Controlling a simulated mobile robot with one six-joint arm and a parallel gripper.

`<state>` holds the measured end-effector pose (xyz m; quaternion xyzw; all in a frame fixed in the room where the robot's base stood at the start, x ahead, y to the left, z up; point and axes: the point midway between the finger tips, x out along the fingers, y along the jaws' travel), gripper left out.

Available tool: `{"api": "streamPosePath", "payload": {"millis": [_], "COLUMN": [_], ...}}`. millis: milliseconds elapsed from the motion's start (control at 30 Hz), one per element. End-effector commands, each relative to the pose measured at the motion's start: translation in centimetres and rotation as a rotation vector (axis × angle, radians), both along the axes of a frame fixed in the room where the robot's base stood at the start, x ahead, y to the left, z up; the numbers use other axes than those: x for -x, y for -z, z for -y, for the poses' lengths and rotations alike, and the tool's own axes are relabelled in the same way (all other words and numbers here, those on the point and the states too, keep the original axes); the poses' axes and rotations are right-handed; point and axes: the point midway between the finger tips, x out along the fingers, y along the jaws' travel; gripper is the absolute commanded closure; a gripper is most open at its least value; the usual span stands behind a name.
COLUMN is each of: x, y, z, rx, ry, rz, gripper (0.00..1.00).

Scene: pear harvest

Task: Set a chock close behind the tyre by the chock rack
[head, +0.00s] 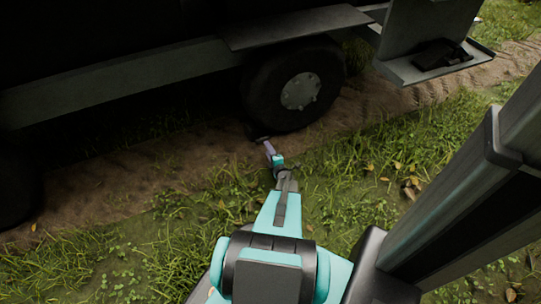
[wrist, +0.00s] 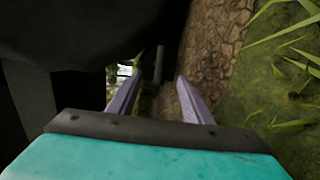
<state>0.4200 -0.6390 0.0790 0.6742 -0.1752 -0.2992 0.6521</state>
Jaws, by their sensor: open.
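The tyre (head: 272,92), dark around a grey hub, stands on the dirt track under the vehicle in the head view. The chock rack (head: 395,72) is a grey shelf right of it, with a black chock (head: 440,53) lying on it. My gripper (head: 265,143) is low by the tyre's lower left side. A small dark shape (head: 257,134), probably a chock, lies at its tips, close to the tyre; I cannot tell whether they touch. In the wrist view my gripper (wrist: 158,80) has its two fingers apart, with a dark grey piece (wrist: 159,62) just beyond them.
The vehicle's grey side rail (head: 120,83) and step (head: 295,27) overhang the tyre and the ground beside it. Another dark wheel (head: 15,185) is at the far left. Grass (head: 340,210) with fallen leaves lies open in front of the track. The wrist view's left side is mostly dark.

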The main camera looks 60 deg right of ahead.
Motion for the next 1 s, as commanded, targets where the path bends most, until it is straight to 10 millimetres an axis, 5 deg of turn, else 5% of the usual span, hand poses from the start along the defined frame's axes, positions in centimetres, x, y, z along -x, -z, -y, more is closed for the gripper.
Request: {"api": "streamPosePath", "payload": {"millis": [600,1000], "x": [-6.2,-7.7], "y": [1.6,1.8], "z": [5.2,6.4], "rx": [0.001,0.0], "ry": [0.0,0.0], "rz": [0.0,0.0], "gripper": [0.55,0.55]}}
